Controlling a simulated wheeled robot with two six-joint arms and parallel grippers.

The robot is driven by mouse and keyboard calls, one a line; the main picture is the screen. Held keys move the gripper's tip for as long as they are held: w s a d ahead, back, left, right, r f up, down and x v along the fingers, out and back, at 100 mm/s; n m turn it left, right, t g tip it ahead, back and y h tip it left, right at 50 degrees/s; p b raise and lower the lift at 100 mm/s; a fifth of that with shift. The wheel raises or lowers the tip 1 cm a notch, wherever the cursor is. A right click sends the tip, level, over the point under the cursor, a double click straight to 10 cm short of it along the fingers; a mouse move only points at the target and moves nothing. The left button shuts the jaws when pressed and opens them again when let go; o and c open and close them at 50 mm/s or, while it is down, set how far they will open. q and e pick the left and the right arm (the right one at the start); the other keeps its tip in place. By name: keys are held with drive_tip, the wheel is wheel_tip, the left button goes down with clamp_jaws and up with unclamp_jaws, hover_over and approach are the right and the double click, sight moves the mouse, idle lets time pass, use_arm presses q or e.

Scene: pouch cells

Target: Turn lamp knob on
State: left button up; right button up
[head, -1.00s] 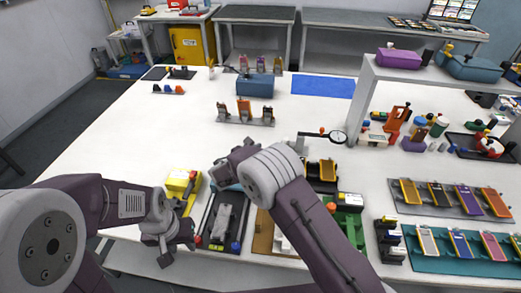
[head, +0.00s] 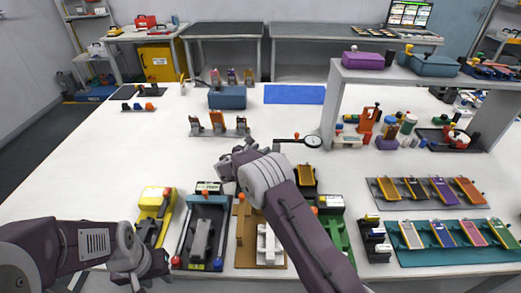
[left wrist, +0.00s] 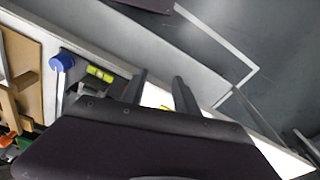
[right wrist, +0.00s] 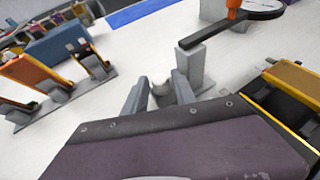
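A magnifier lamp with a dark ring (head: 312,141) and an orange joint (head: 295,136) stands mid-table. In the right wrist view its ring (right wrist: 258,9) and grey post (right wrist: 190,66) show close up.
A yellow device (head: 155,205), a dark tray with a grey piece (head: 203,235) and a brown board (head: 245,240) line the front edge. A clip stand (head: 217,124) is behind. Pouch-cell trays (head: 450,243) and a shelf (head: 400,76) are at right.

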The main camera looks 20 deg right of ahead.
drive_tip(key=shift+w+d, duration=0.1)
drive_tip(key=shift+w, duration=0.05)
clamp_jaws()
drive_tip(key=shift+r+m+h, duration=0.1)
drive_tip(key=shift+m+h, duration=0.2)
drive_tip(key=shift+w+m+g+h+p, duration=0.1)
drive_tip(key=shift+m+g+h+p, duration=0.35)
drive_tip(key=shift+m+g+h, duration=0.05)
unclamp_jaws()
